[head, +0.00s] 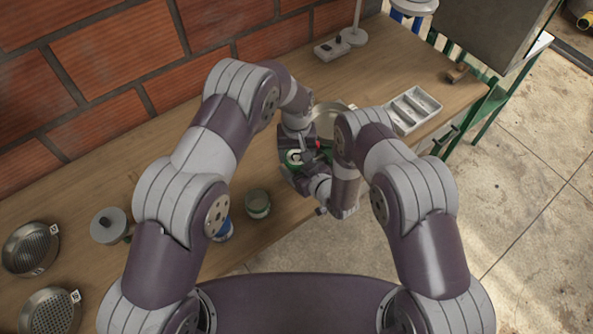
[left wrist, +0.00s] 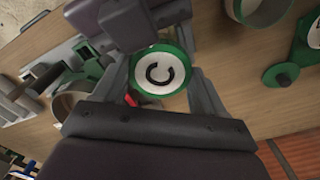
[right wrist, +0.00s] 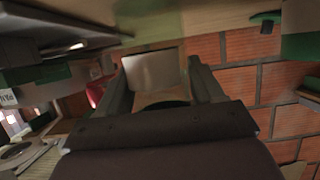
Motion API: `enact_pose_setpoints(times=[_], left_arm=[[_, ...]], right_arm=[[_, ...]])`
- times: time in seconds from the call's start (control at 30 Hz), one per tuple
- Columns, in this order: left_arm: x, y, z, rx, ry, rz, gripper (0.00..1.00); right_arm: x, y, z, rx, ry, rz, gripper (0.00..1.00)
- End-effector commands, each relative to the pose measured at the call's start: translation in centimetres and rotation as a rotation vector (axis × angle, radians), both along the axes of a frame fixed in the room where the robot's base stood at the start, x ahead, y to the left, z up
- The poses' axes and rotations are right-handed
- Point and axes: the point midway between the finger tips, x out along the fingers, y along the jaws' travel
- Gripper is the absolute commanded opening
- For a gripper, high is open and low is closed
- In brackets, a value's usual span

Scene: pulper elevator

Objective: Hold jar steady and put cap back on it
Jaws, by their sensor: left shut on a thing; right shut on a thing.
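A round cap with a green rim and a black C on a white face (left wrist: 160,73) lies between the fingers of my left gripper (left wrist: 160,75), which is shut on it from above. The cap also shows in the head view (head: 294,157), partly covered by my wrists. My right gripper (right wrist: 160,85) comes in from the side and is shut on a pale-sided body, which looks like the jar (right wrist: 152,72). The jar is mostly hidden by the grippers in the head view. I cannot tell whether the cap touches the jar's rim.
A green-and-white container (head: 257,203) and a blue-and-white one (head: 222,230) stand on the wooden table near its front edge. A round metal pan (head: 328,122) and a grey divided tray (head: 412,108) lie beyond my grippers. Sieves (head: 30,248) lie at far left. A brick wall backs the table.

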Motion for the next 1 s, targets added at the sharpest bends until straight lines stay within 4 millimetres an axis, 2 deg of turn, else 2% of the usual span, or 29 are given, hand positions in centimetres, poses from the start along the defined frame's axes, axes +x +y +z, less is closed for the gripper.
enact_pose_setpoints(times=[0.07, 0.1, 0.13, 0.17, 0.4, 0.73, 1.0], left_arm=[[0.0, 0.0, 0.0, 0.000, -0.001, 0.001, 0.35], [0.0, 0.0, 0.0, 0.000, -0.001, 0.001, 0.84], [0.0, 0.0, 0.0, 0.000, -0.001, 0.002, 0.94], [0.0, 0.0, 0.0, 0.000, -0.001, 0.002, 0.97], [0.0, 0.0, 0.3, -0.001, -0.001, 0.003, 0.97], [0.0, 0.0, 4.2, -0.001, -0.001, 0.004, 0.97], [0.0, 0.0, 4.5, 0.000, 0.000, 0.004, 0.97]], right_arm=[[0.0, 0.0, 0.0, 0.000, 0.000, 0.000, 0.00], [0.0, 0.0, 0.0, 0.000, 0.000, 0.000, 0.00], [0.0, 0.0, 0.0, 0.000, 0.000, 0.000, 0.00], [0.0, 0.0, 0.0, 0.000, 0.000, 0.000, 0.00], [0.0, 0.0, 0.0, 0.000, 0.000, 0.000, 0.00], [0.0, 0.0, 0.0, 0.000, 0.000, 0.000, 0.00], [0.0, 0.0, 0.0, 0.000, 0.000, 0.000, 0.00]])
